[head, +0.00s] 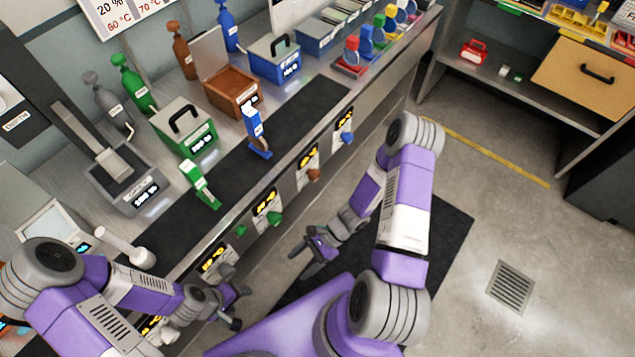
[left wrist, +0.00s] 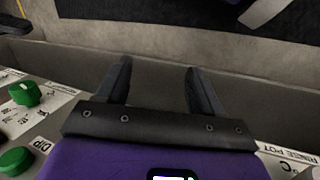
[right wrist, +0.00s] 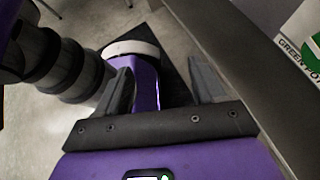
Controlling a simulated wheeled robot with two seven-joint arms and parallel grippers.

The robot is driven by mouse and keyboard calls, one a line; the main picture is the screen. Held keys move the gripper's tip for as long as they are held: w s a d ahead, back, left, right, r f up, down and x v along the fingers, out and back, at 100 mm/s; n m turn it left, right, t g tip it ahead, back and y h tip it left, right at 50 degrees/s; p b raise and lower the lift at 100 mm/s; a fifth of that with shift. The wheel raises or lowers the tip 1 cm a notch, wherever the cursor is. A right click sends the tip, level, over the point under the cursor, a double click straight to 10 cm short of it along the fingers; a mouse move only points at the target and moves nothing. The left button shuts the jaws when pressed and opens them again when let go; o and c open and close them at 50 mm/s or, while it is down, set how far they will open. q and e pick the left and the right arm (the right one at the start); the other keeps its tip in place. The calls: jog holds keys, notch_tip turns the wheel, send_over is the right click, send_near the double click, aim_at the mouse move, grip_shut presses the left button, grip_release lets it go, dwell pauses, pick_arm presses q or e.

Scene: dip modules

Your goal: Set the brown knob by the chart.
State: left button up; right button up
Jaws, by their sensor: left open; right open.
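The brown knob (head: 314,175) is on the front panel of the bench, below a small dark display plate (head: 308,160). Its exact setting is too small to read. The chart (head: 118,14) hangs on the wall at the upper left and shows percentages and temperatures, partly cut off. My left gripper (head: 240,306) is open and empty in front of the panel's near end, left of and below the brown knob. My right gripper (head: 304,262) is open and empty, away from the panel and below the brown knob in the head view. Neither gripper touches a knob.
A green knob (head: 275,218) and a blue knob (head: 347,138) flank the brown one; a green knob (left wrist: 25,93) shows in the left wrist view. On the bench stand an open brown pot (head: 236,101), lidded green (head: 177,127) and blue (head: 268,65) pots, and several bottles.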

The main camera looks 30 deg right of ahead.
jog(key=w+d+m+t+y+b, duration=0.2)
jog(key=w+d+m+t, duration=0.4)
jog(key=w+m+t, duration=0.25)
jog(key=m+t+h+b, duration=0.3)
jog(key=m+t+h, duration=0.3)
jog(key=m+t, duration=0.25)
send_near(318, 177)
jog(key=x, duration=0.2)
jog(key=shift+n+h, duration=0.3)
jog(key=x, duration=0.7)
jog(key=shift+w+a+b, duration=0.15)
jog(key=shift+w+b, duration=0.1)
jog(key=shift+b, duration=0.15)
pick_arm(q)
notch_tip(318, 177, down, 7)
jog(key=shift+w, duration=0.1)
pick_arm(e)
jog(key=c, duration=1.1)
pick_arm(q)
jog(key=shift+r, duration=0.1)
pick_arm(e)
jog(key=shift+o, duration=0.2)
